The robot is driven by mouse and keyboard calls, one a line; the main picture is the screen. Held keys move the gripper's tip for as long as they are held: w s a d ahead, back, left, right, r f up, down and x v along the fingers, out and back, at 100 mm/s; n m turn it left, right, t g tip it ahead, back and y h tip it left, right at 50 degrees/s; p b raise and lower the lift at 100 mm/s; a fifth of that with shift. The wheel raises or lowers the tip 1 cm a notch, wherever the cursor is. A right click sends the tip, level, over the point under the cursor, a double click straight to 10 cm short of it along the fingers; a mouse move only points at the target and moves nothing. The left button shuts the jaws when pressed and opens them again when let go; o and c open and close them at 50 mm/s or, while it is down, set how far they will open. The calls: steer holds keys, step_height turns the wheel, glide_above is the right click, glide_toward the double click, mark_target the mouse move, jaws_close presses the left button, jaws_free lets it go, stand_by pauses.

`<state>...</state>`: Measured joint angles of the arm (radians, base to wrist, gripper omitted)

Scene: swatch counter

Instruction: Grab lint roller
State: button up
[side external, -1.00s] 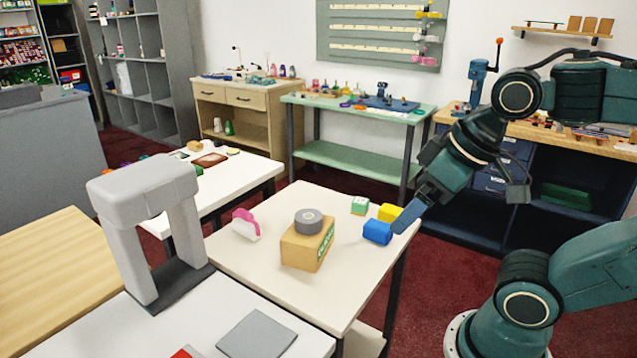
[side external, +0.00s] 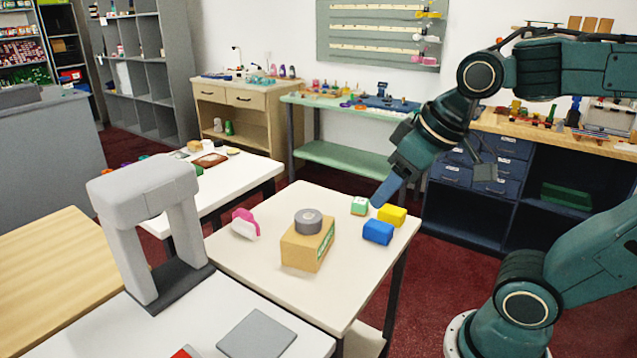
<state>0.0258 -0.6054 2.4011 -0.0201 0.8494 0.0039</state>
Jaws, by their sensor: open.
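A pink and white object (side external: 245,224), which looks like the lint roller, lies on the left part of the white table (side external: 235,268). It stands apart from the cardboard box. My gripper (side external: 382,198) is open, with its blue fingers pointing down and left above the table's right back area. It is well to the right of the pink and white object. Its fingers overlap in this view, so the gap between them is hard to see.
A cardboard box (side external: 300,252) with a grey roll (side external: 308,220) on top stands between my gripper and the pink object. A blue block (side external: 377,232), a yellow block (side external: 392,214) and a green-and-white cube (side external: 359,205) sit near my gripper. A grey arch (side external: 140,195) stands at left.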

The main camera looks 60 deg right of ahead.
steer(key=w+d+f, duration=0.1)
steer(key=w+d, duration=0.1)
steer(key=w, duration=0.9)
steer(key=w+d+f, duration=0.1)
steer(key=w+d, duration=0.1)
steer(key=w, duration=0.9)
steer(key=w+d+f+m, duration=0.1)
steer(key=w+d+f, duration=0.2)
steer(key=w+f, duration=0.5)
glide_toward(245, 212)
step_height(245, 212, up, 2)
steer(key=s, duration=0.2)
steer(key=shift+s+d+r+m+t+y, duration=0.2)
steer(key=shift+d+m+t+y, duration=0.1)
steer(key=shift+d+t, duration=0.1)
steer(key=shift+w, duration=0.1)
steer(key=shift+x, duration=4.25)
steer(key=shift+f, duration=0.1)
